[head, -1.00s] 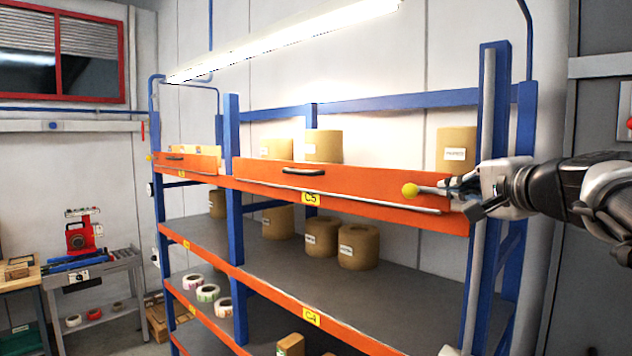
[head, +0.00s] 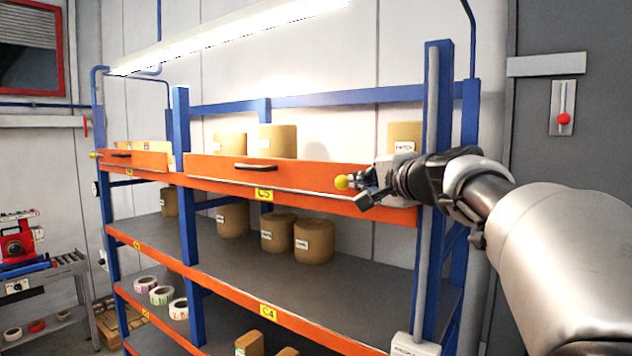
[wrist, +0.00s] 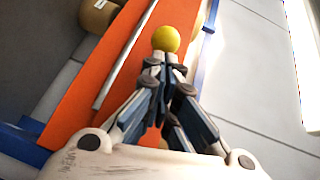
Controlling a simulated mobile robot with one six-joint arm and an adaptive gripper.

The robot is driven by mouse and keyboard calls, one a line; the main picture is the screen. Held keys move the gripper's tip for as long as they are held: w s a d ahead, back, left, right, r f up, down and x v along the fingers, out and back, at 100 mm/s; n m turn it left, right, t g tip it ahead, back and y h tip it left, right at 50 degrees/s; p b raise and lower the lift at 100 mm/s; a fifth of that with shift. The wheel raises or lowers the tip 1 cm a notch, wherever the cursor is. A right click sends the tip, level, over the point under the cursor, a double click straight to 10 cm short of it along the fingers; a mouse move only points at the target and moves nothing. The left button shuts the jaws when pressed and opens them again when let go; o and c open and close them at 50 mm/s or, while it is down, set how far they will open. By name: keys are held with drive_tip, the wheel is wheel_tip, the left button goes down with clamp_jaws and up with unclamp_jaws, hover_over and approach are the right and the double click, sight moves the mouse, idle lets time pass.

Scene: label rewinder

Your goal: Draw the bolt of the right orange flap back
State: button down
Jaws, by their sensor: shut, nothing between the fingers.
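The right orange flap (head: 310,179) stands upright along the upper shelf, with a black handle (head: 255,167) and a C5 label below it. Its bolt's yellow ball knob (head: 342,182) is in front of the flap's right part. My gripper (head: 363,188) is just right of the knob, fingers pointing left. In the wrist view the knob (wrist: 166,38) is right beyond my gripper's closed fingertips (wrist: 165,63), not between them. I cannot tell whether they touch it. My fingers hide the bolt's rod and the flap's right end.
A blue post (head: 437,130) stands behind my wrist. A left orange flap (head: 140,161) has its own yellow knob at its left end. Brown rolls (head: 277,141) stand behind the right flap. A red-knobbed wall lever (head: 564,118) is at the right. Open space lies before the shelves.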

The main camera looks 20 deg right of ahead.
drive_tip(key=shift+a, duration=0.1)
idle(0.3)
drive_tip(key=s+r, duration=0.1)
drive_tip(key=s, duration=0.6)
drive_tip(key=shift+s+d, duration=0.15)
drive_tip(key=shift+d, duration=0.1)
drive_tip(key=s+a+f+n+g+b, duration=0.25)
drive_tip(key=s+a+f, duration=0.2)
drive_tip(key=f, duration=0.45)
drive_tip(key=s+a+f+n+g+y+b, duration=0.1)
drive_tip(key=s+a+f+n+g+b, duration=0.15)
drive_tip(key=a+f, duration=0.55)
drive_tip(key=s+a+f+n+g+b, duration=0.25)
drive_tip(key=s+f+n, duration=0.2)
drive_tip(key=f, duration=0.65)
drive_tip(key=s+f+n+g+h+b, duration=0.1)
drive_tip(key=s+f+n+g+b, duration=0.1)
drive_tip(key=s+f, duration=0.7)
drive_tip(key=s+f+n+g+h+b, duration=0.1)
drive_tip(key=s+f+n+b, duration=0.3)
drive_tip(key=s+f, duration=0.6)
wheel_tip(320, 180, down, 5)
drive_tip(key=shift+a+r+g+b, duration=0.2)
drive_tip(key=shift+g+b, duration=0.45)
drive_tip(key=shift+b, duration=0.3)
